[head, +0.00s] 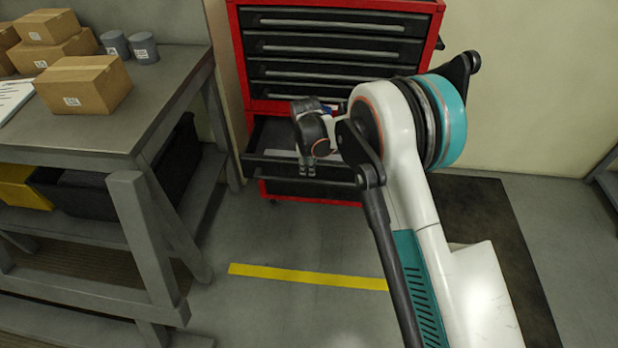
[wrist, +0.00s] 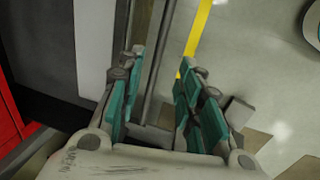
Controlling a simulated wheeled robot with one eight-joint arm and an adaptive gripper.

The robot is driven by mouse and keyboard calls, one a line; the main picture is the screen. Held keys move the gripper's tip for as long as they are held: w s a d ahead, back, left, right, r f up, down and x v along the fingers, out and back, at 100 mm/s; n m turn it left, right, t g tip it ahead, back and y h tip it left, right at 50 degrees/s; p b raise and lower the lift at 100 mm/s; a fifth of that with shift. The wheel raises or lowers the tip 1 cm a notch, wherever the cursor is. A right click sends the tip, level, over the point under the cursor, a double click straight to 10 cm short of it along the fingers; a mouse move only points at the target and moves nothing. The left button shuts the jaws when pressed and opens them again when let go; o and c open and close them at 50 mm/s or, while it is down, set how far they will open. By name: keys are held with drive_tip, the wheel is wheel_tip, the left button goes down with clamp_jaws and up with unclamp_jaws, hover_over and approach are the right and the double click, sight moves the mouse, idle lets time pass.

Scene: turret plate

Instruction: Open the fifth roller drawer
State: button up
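The red roller cabinet (head: 236,60) stands against the back wall with several black drawers. A low drawer (head: 268,158), which looks like the fifth, is pulled out and its dark inside shows. My gripper (head: 308,172) points down at the front of this drawer; my arm hides part of the cabinet. In the wrist view the teal fingers of my gripper (wrist: 165,85) are apart. The grey front edge of the drawer (wrist: 156,55) runs between them, nearer the left finger. I cannot tell whether either finger touches it.
A grey workbench (head: 125,130) with cardboard boxes (head: 84,84) and two grey cans (head: 143,46) stands left of the cabinet. A yellow floor line (head: 305,277) crosses the clear floor in front. A dark mat (head: 490,235) lies at the right.

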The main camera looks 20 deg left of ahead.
sight(309, 180)
drive_tip(key=f+b, duration=0.1)
drive_tip(key=f, duration=0.2)
drive_tip(key=w+f+b, duration=0.1)
drive_tip(key=f, duration=0.2)
drive_tip(key=f+b, duration=0.1)
drive_tip(key=f, duration=0.2)
drive_tip(key=shift+w+a+f, duration=0.15)
drive_tip(key=shift+w+a, duration=0.05)
drive_tip(key=shift+w, duration=0.2)
clamp_jaws()
